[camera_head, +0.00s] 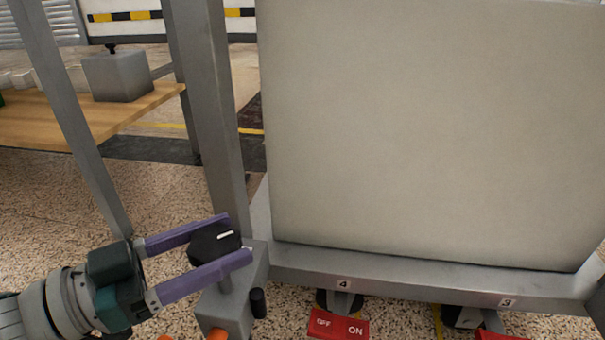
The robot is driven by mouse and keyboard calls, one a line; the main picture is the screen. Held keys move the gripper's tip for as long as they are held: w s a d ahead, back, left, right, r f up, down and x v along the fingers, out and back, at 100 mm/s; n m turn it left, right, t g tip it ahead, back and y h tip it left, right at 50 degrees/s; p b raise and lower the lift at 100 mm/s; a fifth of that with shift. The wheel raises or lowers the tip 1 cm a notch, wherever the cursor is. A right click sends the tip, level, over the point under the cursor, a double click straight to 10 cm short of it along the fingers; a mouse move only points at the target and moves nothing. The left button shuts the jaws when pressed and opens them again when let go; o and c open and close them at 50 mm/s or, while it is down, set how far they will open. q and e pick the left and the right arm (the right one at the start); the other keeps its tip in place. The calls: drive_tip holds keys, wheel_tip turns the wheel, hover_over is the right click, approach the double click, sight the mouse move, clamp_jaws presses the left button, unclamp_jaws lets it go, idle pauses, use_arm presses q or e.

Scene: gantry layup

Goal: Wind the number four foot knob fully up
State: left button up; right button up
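My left gripper (240,236) comes in from the lower left. Its two purple fingers lie on either side of a black knob (212,243) with a white mark on top. The knob sits on top of a grey post-like box (232,304). No clear gap shows between fingers and knob, but I cannot tell whether they press on it. A label "4" (343,284) is on the grey frame beam (410,283) to the right.
A large pale block (430,130) stands above the beam and fills the right. A label "3" (507,302) is further right. Grey uprights (208,110) stand behind the gripper. A wooden bench (75,120) with a grey box (118,76) is at the back left.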

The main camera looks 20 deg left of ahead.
use_arm(q)
drive_tip(key=c, duration=0.8)
drive_tip(key=shift+r+n+t+y+p, duration=0.2)
drive_tip(key=shift+n+t+y+p, duration=0.4)
drive_tip(key=shift+n+y+p, duration=0.35)
drive_tip(key=shift+n+t+y+p, duration=0.4)
drive_tip(key=shift+n+y+p, duration=0.3)
drive_tip(key=shift+y, duration=0.45)
drive_tip(key=n+y+p, duration=0.1)
drive_tip(key=n+y, duration=0.1)
drive_tip(key=y, duration=0.1)
drive_tip(key=shift+f+t+y, duration=0.1)
drive_tip(key=shift+t+y, duration=0.2)
drive_tip(key=shift+t, duration=0.1)
drive_tip(key=shift+f+n+y, duration=0.1)
drive_tip(key=shift+n+y, duration=1.15)
drive_tip(key=shift+y, duration=0.65)
drive_tip(key=shift+n+y, duration=0.3)
drive_tip(key=shift+y, duration=0.2)
